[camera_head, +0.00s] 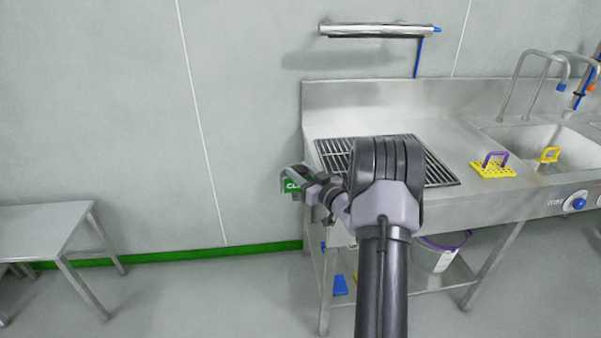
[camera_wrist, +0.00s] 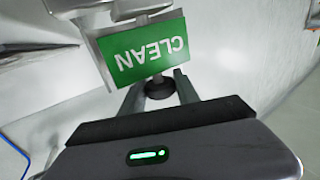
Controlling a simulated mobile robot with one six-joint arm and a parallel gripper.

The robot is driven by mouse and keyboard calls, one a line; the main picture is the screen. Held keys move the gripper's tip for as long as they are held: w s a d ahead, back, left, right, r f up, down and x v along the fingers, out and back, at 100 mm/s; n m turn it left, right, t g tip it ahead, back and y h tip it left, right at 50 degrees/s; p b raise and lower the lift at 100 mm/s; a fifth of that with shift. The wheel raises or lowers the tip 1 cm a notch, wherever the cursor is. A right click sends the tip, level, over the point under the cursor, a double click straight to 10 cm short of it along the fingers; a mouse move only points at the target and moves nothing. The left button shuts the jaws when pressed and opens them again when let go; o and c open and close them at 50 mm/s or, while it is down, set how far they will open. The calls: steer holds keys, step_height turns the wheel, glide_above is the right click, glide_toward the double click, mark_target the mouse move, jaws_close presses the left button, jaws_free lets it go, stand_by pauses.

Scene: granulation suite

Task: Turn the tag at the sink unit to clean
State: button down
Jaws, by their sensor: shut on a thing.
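The tag (camera_head: 291,186) is at the left end of the sink unit (camera_head: 350,103) in the head view, partly hidden by my gripper (camera_head: 308,188). In the wrist view the tag (camera_wrist: 144,51) shows a green face reading CLEAN, upside down in that picture. It hangs beside a metal bracket (camera_wrist: 100,8). My gripper (camera_wrist: 158,86) is shut on a dark round knob (camera_wrist: 159,88) at the tag's edge. The exact contact between fingers and knob is partly hidden.
The sink unit carries a drain grate (camera_head: 438,170), a yellow scrubber with purple handle (camera_head: 493,167) and a basin with taps (camera_head: 535,80). A bucket (camera_head: 436,256) stands on its lower shelf. A steel table (camera_head: 40,228) stands at left; floor between is clear.

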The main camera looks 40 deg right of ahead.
steer(key=shift+r, duration=0.1)
steer(key=c, duration=0.9)
jaws_free()
steer(key=shift+w, duration=0.1)
steer(key=s+a+p, duration=0.1)
steer(key=s+p, duration=0.3)
steer(key=s, duration=1.3)
steer(key=shift+s, duration=0.25)
